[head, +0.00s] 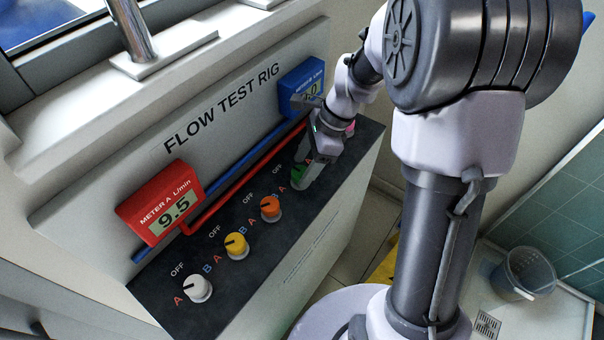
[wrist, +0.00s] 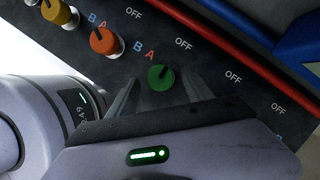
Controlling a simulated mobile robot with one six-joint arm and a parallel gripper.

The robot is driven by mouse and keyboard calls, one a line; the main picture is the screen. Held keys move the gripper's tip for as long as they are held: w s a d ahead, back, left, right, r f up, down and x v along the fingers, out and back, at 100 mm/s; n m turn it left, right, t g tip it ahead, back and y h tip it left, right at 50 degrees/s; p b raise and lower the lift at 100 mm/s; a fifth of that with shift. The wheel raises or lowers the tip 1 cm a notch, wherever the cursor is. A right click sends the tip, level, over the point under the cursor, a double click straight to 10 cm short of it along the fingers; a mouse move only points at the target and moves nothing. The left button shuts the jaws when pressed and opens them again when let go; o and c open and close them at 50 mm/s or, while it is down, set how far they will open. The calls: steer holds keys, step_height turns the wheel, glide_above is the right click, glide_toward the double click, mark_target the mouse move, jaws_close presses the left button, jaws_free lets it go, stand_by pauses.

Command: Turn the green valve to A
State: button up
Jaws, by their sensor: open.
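The green valve (wrist: 160,78) is a round knob on the dark panel top in the wrist view. Its dark pointer mark leans up and right, toward the OFF label (wrist: 183,44). The red A label (wrist: 151,55) is at its upper left. My gripper (wrist: 161,92) is open, with one finger on each side of the knob; I cannot tell if either touches it. In the head view, my gripper (head: 306,176) is over the panel's far right part and hides most of the green valve (head: 298,172).
White (head: 198,289), yellow (head: 236,246) and orange (head: 270,208) knobs line the panel (head: 160,302). Red meter A (head: 160,203) reads 9.5. Blue meter B (head: 300,84) is partly hidden behind my arm. A pink knob (head: 350,127) shows beyond my gripper.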

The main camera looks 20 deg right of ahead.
steer(key=shift+a+f, duration=0.25)
steer(key=shift+f, duration=0.45)
steer(key=shift+c, duration=0.5)
